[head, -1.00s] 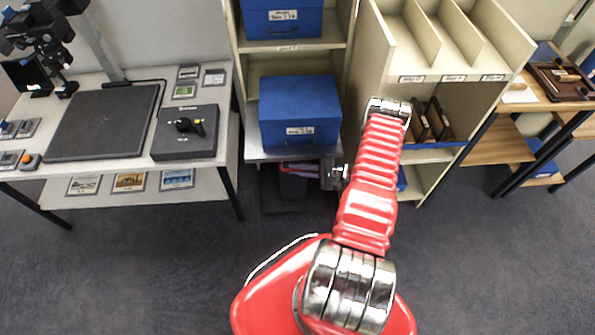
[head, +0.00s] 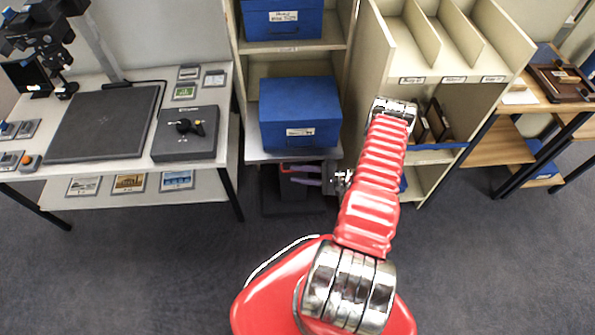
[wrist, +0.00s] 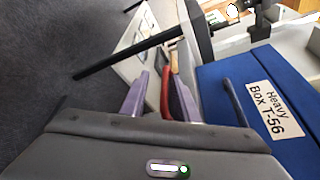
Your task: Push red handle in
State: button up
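The red handle (wrist: 166,92) shows in the wrist view as a narrow red strip between my fingers. In the head view, a red bit (head: 288,167) shows low under the blue box, at the dark unit below the shelf. My gripper (head: 296,175) is there, its purple fingers pointing left and spread apart. In the wrist view my gripper (wrist: 160,76) is open, with one finger on each side of the red strip. I cannot tell whether a finger touches it.
A blue box (head: 300,112), labelled "Heavy Box T-56" in the wrist view (wrist: 235,85), sits on the shelf just above my gripper. A table (head: 195,185) stands left and a cream shelf unit (head: 435,180) right. Grey floor (head: 160,270) is free in front.

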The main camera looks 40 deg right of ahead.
jog(key=s+a+v, duration=0.1)
jog(key=a+v, duration=0.1)
jog(key=v, duration=1.1)
jog(key=d+x, duration=0.1)
jog(key=x, duration=0.4)
jog(key=w+x, duration=0.1)
jog(key=x, duration=0.3)
jog(key=w+d+x, duration=0.1)
jog(key=x, duration=0.4)
jog(key=shift+w+d, duration=0.1)
jog(key=shift+w, duration=0.2)
jog(key=s+a+v, duration=0.2)
jog(key=v, duration=1.3)
jog(key=shift+a, duration=0.2)
jog(key=shift+f, duration=0.1)
